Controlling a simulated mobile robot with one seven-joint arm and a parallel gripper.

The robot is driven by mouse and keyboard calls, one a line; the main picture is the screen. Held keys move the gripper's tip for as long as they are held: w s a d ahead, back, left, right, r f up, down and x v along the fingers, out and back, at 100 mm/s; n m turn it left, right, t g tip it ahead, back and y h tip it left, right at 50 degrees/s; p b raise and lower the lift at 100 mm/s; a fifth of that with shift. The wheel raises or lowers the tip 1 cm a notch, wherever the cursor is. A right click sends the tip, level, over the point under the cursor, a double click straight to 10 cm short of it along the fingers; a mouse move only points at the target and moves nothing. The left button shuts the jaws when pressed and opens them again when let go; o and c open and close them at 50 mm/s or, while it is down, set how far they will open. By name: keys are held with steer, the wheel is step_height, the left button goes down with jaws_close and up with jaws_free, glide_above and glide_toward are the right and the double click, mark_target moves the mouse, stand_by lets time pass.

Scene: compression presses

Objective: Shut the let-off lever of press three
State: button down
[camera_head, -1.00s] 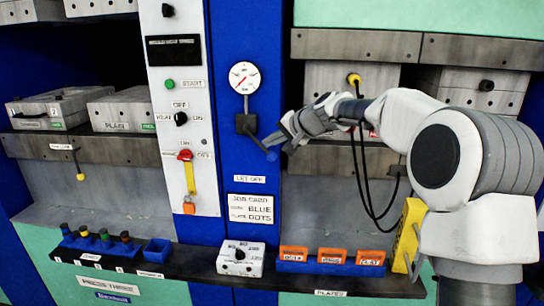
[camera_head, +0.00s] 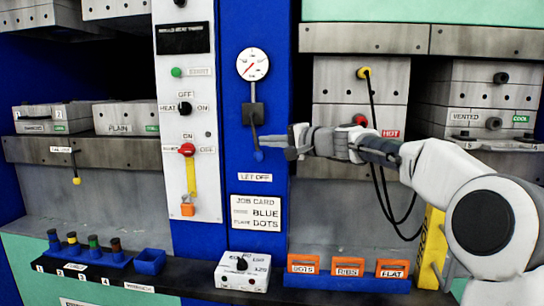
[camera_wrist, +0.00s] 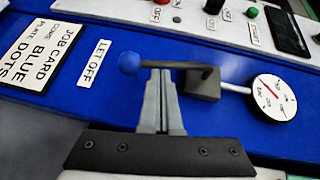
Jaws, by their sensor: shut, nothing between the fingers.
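The let-off lever (camera_head: 255,138) hangs from a dark block under the gauge on the blue post. It points almost straight down, its blue knob (camera_head: 258,156) slightly to the right, above the LET OFF label (camera_head: 255,177). My gripper (camera_head: 291,150) is shut and empty, just right of the lever in the head view. In the wrist view the fingertips (camera_wrist: 160,74) are at the lever's bar, between the blue knob (camera_wrist: 129,63) and the block (camera_wrist: 203,84). They appear to touch or nearly touch it.
The pressure gauge (camera_head: 252,64) is above the lever. A white control panel (camera_head: 187,110) stands left, a job card (camera_head: 256,212) below. Black cables (camera_head: 378,175) hang right of the post beneath my arm. A shelf below holds orange-fronted plates (camera_head: 347,267) and a white box (camera_head: 242,272).

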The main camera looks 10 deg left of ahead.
steer(key=a+f+b, duration=0.1)
steer(key=b, duration=0.1)
steer(key=shift+a+y+b, duration=0.1)
steer(key=shift+y+b, duration=0.2)
steer(key=shift+a+r, duration=0.1)
stand_by(0.4)
